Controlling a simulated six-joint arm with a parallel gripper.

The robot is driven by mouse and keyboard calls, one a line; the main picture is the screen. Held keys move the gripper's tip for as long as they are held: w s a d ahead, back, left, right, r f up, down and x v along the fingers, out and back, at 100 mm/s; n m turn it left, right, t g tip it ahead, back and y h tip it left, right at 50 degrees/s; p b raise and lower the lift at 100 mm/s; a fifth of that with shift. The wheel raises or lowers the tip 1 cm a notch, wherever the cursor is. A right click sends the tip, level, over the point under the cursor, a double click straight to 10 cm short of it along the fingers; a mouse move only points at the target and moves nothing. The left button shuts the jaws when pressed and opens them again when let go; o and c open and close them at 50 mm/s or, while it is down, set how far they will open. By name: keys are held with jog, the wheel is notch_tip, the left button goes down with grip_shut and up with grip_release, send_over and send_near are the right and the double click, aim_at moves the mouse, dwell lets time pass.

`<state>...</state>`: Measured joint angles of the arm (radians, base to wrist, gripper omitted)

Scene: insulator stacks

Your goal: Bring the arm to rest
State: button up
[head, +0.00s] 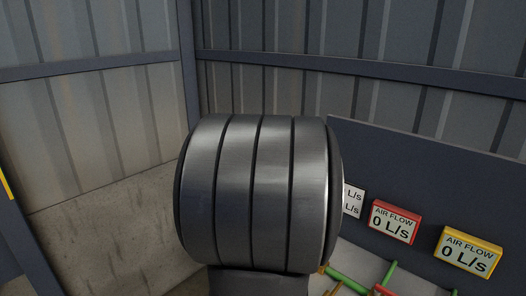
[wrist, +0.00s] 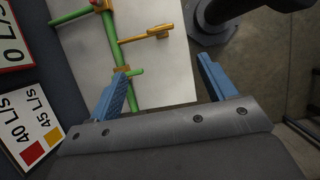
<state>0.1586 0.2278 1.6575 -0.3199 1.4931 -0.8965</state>
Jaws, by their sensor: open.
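My gripper (wrist: 162,63) shows in the wrist view with its two blue fingers wide apart. It is open and nothing is between the fingers. A white board (wrist: 175,82) with green pipes (wrist: 136,94) and yellow fittings (wrist: 146,36) lies beyond the fingers. The left finger overlaps the green pipe in the picture; I cannot tell whether they touch. In the head view a large rounded metal link of my arm fills the middle and hides much behind it. My gripper is not seen in that view.
A red air flow sign (head: 394,221) and a yellow air flow sign (head: 468,251), both reading 0 L/s, stand at the right by a dark panel (head: 420,170). Corrugated walls (head: 300,85) close off the back.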

jog(key=x, duration=1.6)
jog(key=shift+s+d+f, duration=0.1)
jog(key=shift+s+f, duration=0.05)
jog(key=v, duration=1.7)
jog(key=x, duration=1.7)
jog(key=shift+f, duration=0.1)
jog(key=shift+m, duration=0.7)
jog(key=w+d+v, duration=0.1)
jog(key=v, duration=1.6)
notch_tip(320, 180, down, 8)
jog(key=s+d+m+t+h, duration=0.1)
jog(key=s+d+m, duration=0.1)
jog(key=m, duration=1.1)
jog(key=shift+d+m, duration=0.3)
jog(key=shift+d, duration=0.1)
